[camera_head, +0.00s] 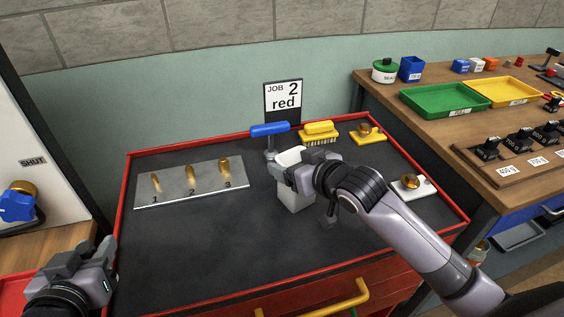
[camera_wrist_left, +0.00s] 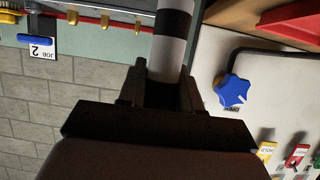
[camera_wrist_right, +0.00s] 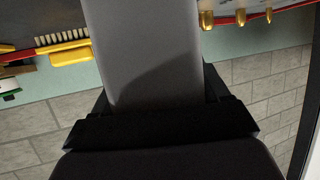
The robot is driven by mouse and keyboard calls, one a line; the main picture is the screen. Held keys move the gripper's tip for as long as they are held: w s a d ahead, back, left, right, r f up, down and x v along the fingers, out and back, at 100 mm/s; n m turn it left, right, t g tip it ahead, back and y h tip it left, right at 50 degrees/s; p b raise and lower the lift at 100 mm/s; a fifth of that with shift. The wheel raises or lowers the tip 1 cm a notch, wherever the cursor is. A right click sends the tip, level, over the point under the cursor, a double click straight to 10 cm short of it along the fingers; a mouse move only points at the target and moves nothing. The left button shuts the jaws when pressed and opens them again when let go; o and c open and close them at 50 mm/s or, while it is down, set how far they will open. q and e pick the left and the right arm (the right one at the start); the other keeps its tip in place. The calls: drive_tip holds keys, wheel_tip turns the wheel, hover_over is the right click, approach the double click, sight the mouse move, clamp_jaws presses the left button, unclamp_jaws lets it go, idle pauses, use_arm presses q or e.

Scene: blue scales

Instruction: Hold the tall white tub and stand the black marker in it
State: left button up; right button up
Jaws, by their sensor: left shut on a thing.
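The tall white tub (camera_head: 295,198) stands on the dark mat of the bench, partly hidden by my right gripper (camera_head: 300,168). In the right wrist view the tub (camera_wrist_right: 150,50) looks grey and fills the space between the fingers, with no gap seen on either side. My right gripper is shut on it. My left gripper (camera_head: 88,262) is low at the left, away from the tub. In the left wrist view it is shut on the black marker (camera_wrist_left: 170,45), a white cylinder with a black band. The marker cannot be made out in the head view.
A grey plate (camera_head: 190,183) with brass pieces numbered 1 to 3 lies left of the tub. A blue-handled tool (camera_head: 270,129), a yellow brush (camera_head: 319,130) and a "JOB 2 red" sign (camera_head: 283,100) are behind. The mat's front left is clear; a red rim (camera_head: 121,210) edges it.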

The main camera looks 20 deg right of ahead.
drive_tip(key=shift+c, duration=0.2)
use_arm(q)
drive_tip(key=w+d+m+h, duration=0.1)
drive_tip(key=w+d, duration=0.1)
drive_tip(key=d, duration=0.1)
drive_tip(key=w+d+f+m+h, duration=0.1)
drive_tip(key=w+d+h, duration=0.1)
drive_tip(key=d, duration=0.1)
drive_tip(key=w+d+m+h, duration=0.1)
drive_tip(key=w+d+m, duration=0.1)
drive_tip(key=d, duration=0.1)
drive_tip(key=shift+w+d+f+g+h, duration=0.15)
drive_tip(key=shift+d+g+h, duration=0.15)
drive_tip(key=shift+g, duration=0.1)
drive_tip(key=w+d+r+m+g+h, duration=0.1)
drive_tip(key=d+r+m+g+h, duration=0.2)
drive_tip(key=d, duration=0.6)
drive_tip(key=w+d+r+m+g+h, duration=0.2)
drive_tip(key=d+r+m+g+h, duration=0.1)
drive_tip(key=d, duration=0.7)
drive_tip(key=w+d+r+m+g+h, duration=0.2)
drive_tip(key=d+r+m+g, duration=0.3)
drive_tip(key=d, duration=0.5)
drive_tip(key=shift+w+r+m+g+h, duration=0.2)
drive_tip(key=shift+m+g+h, duration=0.35)
drive_tip(key=shift+m, duration=0.75)
drive_tip(key=shift+f, duration=0.15)
